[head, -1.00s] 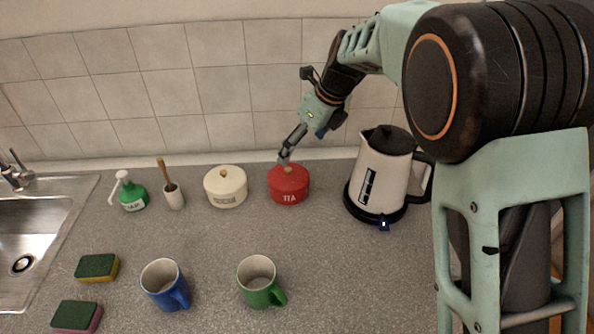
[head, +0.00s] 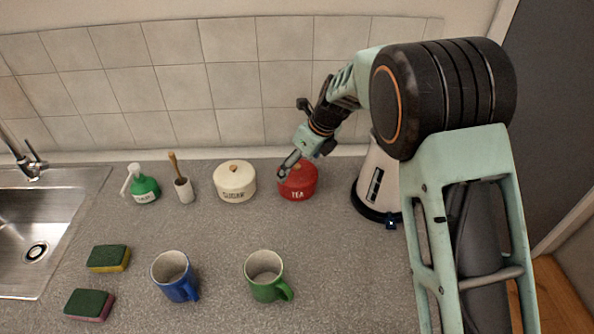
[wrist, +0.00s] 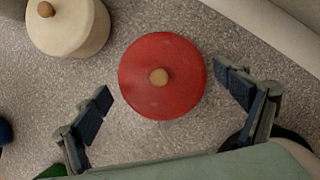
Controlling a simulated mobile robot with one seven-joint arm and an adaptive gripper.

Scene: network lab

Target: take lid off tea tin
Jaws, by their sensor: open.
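The red tea tin (head: 298,184) stands upright on the counter, marked TEA, with its lid on. In the wrist view the red lid (wrist: 150,95) is seen from above, with a round wooden knob (wrist: 159,77) at its middle. My gripper (head: 285,170) is at the tin's upper left in the head view. In the wrist view its two fingers (wrist: 168,97) are spread wide, one to each side of the lid, with nothing between them held. I cannot tell the exact height of the fingertips over the lid.
A cream sugar tin (head: 235,182) stands close to the left. A white kettle (head: 378,185) stands to the right, partly behind my arm. A green mug (head: 266,287) and a blue mug (head: 172,270) stand in front. Clear counter lies between mugs and tins.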

